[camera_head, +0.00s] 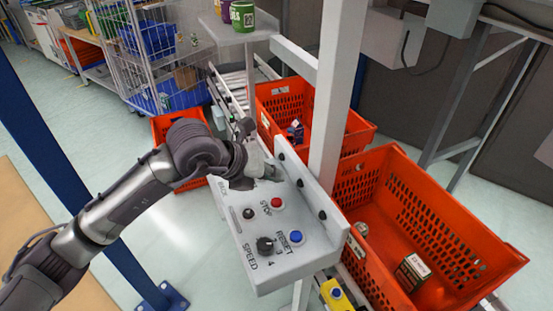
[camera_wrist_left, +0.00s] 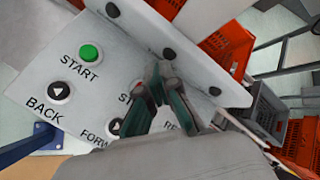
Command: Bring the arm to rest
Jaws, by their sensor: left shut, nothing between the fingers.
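My left arm reaches in from the left in the head view. Its gripper (camera_head: 266,172) is over the far part of a white control panel (camera_head: 290,265). In the left wrist view the gripper (camera_wrist_left: 158,88) shows two dark green fingers, shut and empty, in front of the panel (camera_wrist_left: 110,55). I cannot tell whether they touch it. The panel bears a red STOP button (camera_head: 277,203), a blue RESET button (camera_head: 296,237) and a black SPEED knob (camera_head: 265,245). A green START button (camera_wrist_left: 90,53) and a BACK button (camera_wrist_left: 58,91) show in the wrist view. My right gripper is not in view.
A white post (camera_head: 337,90) rises behind the panel. Orange totes stand right (camera_head: 470,232) and behind (camera_head: 345,130), holding small boxes. Another orange tote (camera_head: 165,125) is beyond my arm. A blue post (camera_head: 60,145) stands at left. Wire cage shelving (camera_head: 125,45) is at the back.

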